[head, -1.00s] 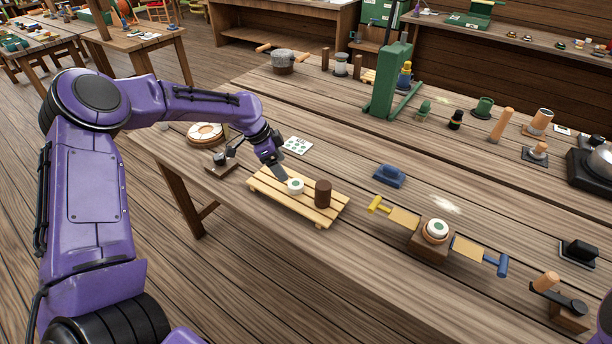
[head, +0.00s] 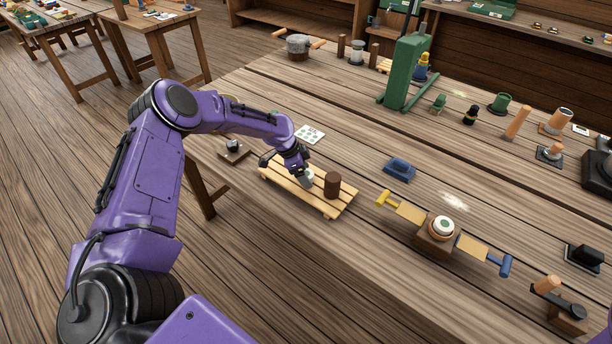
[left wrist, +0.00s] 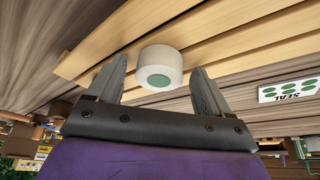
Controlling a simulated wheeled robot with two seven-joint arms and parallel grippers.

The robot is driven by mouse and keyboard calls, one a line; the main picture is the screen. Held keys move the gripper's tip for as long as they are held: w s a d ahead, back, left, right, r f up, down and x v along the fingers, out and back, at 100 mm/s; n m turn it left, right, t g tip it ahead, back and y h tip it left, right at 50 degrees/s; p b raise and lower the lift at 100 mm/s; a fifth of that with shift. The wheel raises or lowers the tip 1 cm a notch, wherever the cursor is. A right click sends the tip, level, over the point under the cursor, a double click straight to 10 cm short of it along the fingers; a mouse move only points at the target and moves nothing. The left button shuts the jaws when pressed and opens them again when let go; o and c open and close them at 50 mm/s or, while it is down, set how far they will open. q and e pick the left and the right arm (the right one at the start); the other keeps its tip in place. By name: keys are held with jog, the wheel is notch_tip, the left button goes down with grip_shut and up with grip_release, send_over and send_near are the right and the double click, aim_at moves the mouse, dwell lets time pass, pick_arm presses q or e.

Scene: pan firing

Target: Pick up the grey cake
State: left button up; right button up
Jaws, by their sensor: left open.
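The grey cake is a short pale grey-white cylinder with a green dot on one end. It stands on the slatted wooden rack (head: 283,190), and in the left wrist view the cake (left wrist: 158,68) lies just beyond and between my fingertips. My left gripper (head: 305,178) is at the cake and partly hides it in the head view. In the left wrist view its two fingers (left wrist: 160,82) are spread wide, one on each side, with gaps to the cake. A dark brown cylinder (head: 332,185) stands beside it on the rack. My right gripper is not in view.
A card with green dots (head: 310,134) lies behind the rack. A blue block (head: 399,169) sits to its right. A wooden block with a round white-topped piece (head: 441,227) and yellow and blue handled slides stands farther right. A green press (head: 408,75) stands behind.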

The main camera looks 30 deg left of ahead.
pick_arm(q)
jog(key=shift+c, duration=0.3)
jog(key=c, duration=1)
jog(key=shift+c, duration=0.4)
jog(key=shift+r, duration=0.15)
